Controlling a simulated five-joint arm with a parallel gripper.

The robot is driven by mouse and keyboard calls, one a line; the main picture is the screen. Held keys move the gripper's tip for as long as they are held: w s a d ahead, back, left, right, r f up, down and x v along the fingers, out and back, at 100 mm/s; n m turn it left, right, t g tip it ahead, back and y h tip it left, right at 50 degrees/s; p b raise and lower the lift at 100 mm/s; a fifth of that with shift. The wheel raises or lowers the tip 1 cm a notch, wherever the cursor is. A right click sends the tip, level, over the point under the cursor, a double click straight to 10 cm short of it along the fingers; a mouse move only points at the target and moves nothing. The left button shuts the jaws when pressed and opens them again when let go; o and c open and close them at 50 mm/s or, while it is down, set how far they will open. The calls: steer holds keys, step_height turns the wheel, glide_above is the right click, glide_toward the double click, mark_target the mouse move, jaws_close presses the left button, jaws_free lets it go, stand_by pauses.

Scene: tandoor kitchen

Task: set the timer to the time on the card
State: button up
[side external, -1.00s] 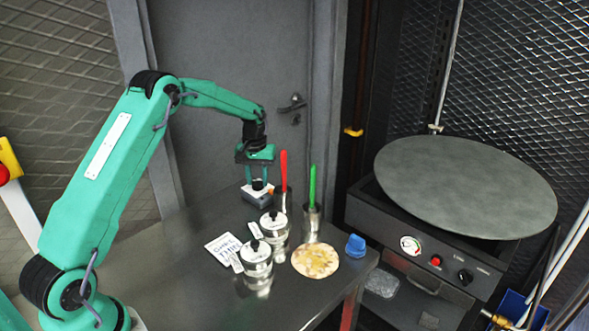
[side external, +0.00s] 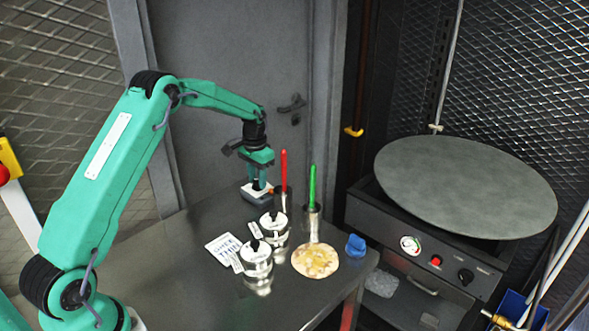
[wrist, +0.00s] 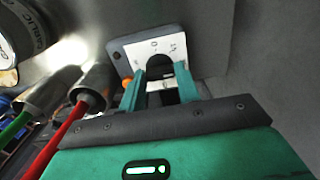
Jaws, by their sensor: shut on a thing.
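The timer (side external: 262,198) is a grey box with a white dial face, at the back of the steel table. My gripper (side external: 258,183) points straight down over it, shut on its dark knob. In the wrist view the timer's white face (wrist: 174,48) carries small marks that are too blurred to read. The dark knob (wrist: 160,64) sits between my two green fingertips (wrist: 159,71), and the fingers hide part of the dial. The white card (side external: 224,248) lies flat on the table, nearer the arm's base. Its black print is too small to read surely.
Two lidded steel pots (side external: 257,262) (side external: 273,226) with labels stand beside the card. Steel holders with a red-handled tool (side external: 284,168) and a green-handled tool (side external: 312,185) stand close right of the timer. A flatbread (side external: 315,261) and a blue item (side external: 355,246) lie near the right edge.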

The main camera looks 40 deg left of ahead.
mark_target(257, 181)
stand_by(0.3)
steer(key=o, duration=1)
steer(key=shift+r, duration=0.1)
step_height(257, 181, up, 7)
steer(key=shift+r, duration=0.35)
steer(key=shift+r, duration=0.1)
